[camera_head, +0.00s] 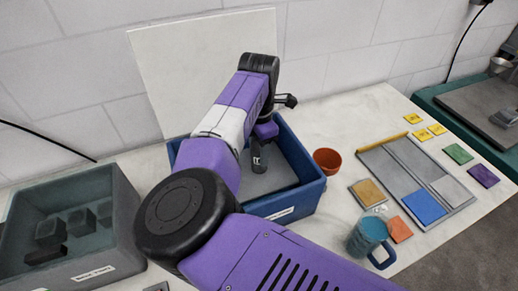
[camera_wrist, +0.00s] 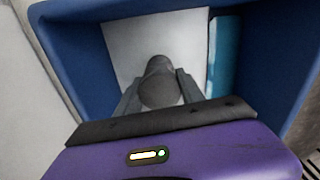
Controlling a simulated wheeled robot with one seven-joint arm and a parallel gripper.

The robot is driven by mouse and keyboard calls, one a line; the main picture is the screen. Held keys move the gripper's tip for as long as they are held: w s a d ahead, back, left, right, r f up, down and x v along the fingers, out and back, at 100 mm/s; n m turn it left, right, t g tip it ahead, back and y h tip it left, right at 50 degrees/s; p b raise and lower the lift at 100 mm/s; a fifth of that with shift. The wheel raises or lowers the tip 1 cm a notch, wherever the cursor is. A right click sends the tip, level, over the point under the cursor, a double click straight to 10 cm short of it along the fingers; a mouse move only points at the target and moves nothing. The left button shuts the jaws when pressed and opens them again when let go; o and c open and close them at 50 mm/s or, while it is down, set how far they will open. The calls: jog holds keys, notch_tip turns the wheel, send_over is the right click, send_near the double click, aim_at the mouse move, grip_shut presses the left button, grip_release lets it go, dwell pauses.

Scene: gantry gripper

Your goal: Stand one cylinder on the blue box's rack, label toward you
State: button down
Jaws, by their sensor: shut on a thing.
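The blue box (camera_head: 297,196) stands on the table in the middle of the head view, with my arm over its left part. My gripper (camera_wrist: 159,88) reaches down into it. In the wrist view, the fingers are shut on a dark grey cylinder (camera_wrist: 160,82), one finger on each side. A pale flat surface (camera_wrist: 158,30) lies beyond the cylinder inside the box; it may be the rack. I cannot tell whether the cylinder touches it. My arm hides part of the box's inside.
A grey bin (camera_head: 123,215) with dark blocks stands at left. A brown cup (camera_head: 327,160) is close to the box's right side. A blue mug (camera_head: 366,236), a grey tray (camera_head: 447,209) and coloured tiles (camera_head: 458,153) lie further right. A pale panel (camera_head: 165,85) stands behind.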

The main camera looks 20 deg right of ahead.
jog(key=c, duration=0.7)
grip_release()
jog(key=shift+f, duration=0.1)
notch_tip(320, 180, up, 12)
jog(key=shift+r+b, duration=0.15)
jog(key=shift+b, duration=0.85)
jog(key=shift+w, duration=0.1)
